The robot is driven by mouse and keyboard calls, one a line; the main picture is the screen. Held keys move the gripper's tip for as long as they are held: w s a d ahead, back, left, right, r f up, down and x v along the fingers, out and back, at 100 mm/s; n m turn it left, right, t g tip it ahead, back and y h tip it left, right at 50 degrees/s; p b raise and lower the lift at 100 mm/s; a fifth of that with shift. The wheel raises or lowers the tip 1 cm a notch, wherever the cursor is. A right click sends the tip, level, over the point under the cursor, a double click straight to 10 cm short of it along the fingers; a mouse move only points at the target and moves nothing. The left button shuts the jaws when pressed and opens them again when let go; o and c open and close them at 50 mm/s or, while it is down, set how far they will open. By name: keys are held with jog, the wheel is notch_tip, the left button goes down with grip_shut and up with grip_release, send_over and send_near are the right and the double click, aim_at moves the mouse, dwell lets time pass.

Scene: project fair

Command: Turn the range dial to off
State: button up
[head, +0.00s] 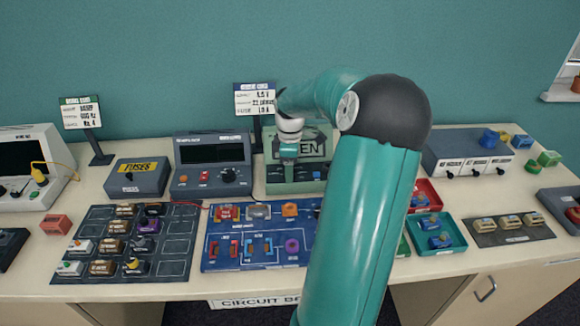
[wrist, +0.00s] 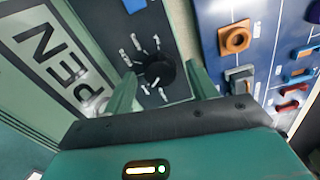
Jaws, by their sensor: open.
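The range dial (wrist: 158,72) is a round black knob on the dark panel of a green meter, with white labels around it. The green meter (head: 276,186) stands at the back of the table in the head view, and its display reads "OPEN" in part. My gripper (wrist: 161,70) is open, with one green finger on each side of the dial. I cannot tell whether the fingers touch it or which label it points to. In the head view my gripper (head: 288,152) hangs in front of the meter, and the dial is hidden there.
A dark grey instrument (head: 213,150) with its own black knob stands just left of the meter. The blue circuit board (head: 222,262) lies in front. A fuses box (head: 138,178) is further left. Red and teal trays (head: 436,236) are at right.

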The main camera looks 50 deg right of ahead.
jog(key=shift+f, duration=0.1)
jog(key=c, duration=1)
jog(key=shift+m, duration=0.4)
jog(key=shift+w+m, duration=0.1)
jog(key=shift+m, duration=3)
jog(key=o, duration=1)
